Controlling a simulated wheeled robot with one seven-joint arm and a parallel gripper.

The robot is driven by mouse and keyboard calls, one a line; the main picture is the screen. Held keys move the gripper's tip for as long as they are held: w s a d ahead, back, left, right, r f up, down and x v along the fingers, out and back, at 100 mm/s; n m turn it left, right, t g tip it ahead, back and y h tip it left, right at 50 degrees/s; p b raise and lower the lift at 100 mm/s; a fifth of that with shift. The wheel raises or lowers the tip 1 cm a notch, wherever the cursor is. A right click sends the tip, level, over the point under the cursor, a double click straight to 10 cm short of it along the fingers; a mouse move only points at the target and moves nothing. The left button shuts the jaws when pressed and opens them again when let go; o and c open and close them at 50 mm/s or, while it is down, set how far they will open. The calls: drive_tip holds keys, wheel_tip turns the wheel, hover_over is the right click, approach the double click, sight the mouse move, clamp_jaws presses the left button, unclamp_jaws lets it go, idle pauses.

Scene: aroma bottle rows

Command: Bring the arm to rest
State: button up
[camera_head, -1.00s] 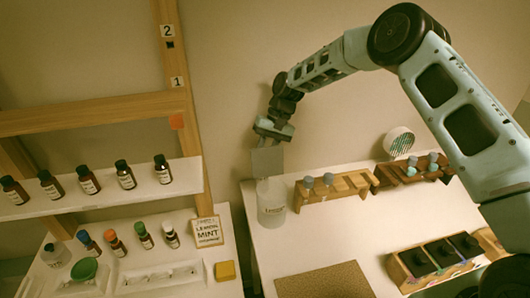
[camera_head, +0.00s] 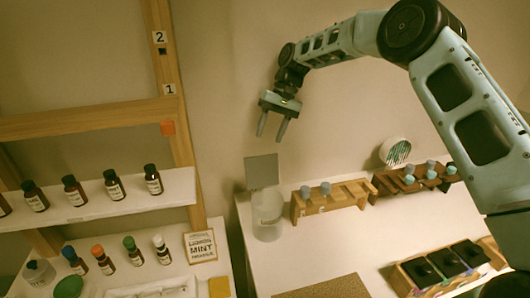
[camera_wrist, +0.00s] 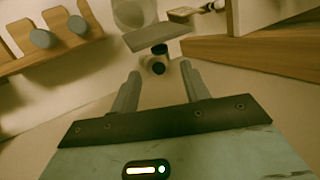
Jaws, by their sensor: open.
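My gripper (camera_head: 272,122) is open and empty, with its two fingers pointing down. In the head view it hangs in the air above a grey square plate (camera_head: 262,171) and a clear jar (camera_head: 268,213), apart from both. The plate stands upright at the jar's back edge in that view. In the wrist view, my gripper's fingers (camera_wrist: 163,85) are spread, and the grey plate (camera_wrist: 157,36) lies beyond them. My arm is bent, coming in from the right.
A wooden rack (camera_head: 333,196) with grey-capped vials stands right of the jar, a darker rack (camera_head: 410,180) beyond it. A shelf (camera_head: 100,198) of brown bottles is at left. A box with black compartments (camera_head: 445,262) is at lower right. Air around my gripper is clear.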

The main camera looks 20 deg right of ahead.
drive_tip(key=shift+v, duration=0.95)
drive_tip(key=s+a+n+h+b, duration=0.1)
drive_tip(key=s+a+n+b, duration=0.1)
drive_tip(key=s+a, duration=0.6)
drive_tip(key=s+a+n+h+b, duration=0.15)
drive_tip(key=s+a, duration=0.25)
drive_tip(key=s, duration=0.8)
drive_tip(key=s+d+f+n+t+b, duration=0.1)
drive_tip(key=s+d+f+n, duration=0.1)
drive_tip(key=s, duration=0.9)
drive_tip(key=s+d+f+n+t+h+b, duration=0.1)
drive_tip(key=s+d+f, duration=0.3)
drive_tip(key=s, duration=0.8)
drive_tip(key=shift+s+f+n+b, duration=0.4)
drive_tip(key=shift+n+b, duration=0.25)
drive_tip(key=shift+n, duration=0.2)
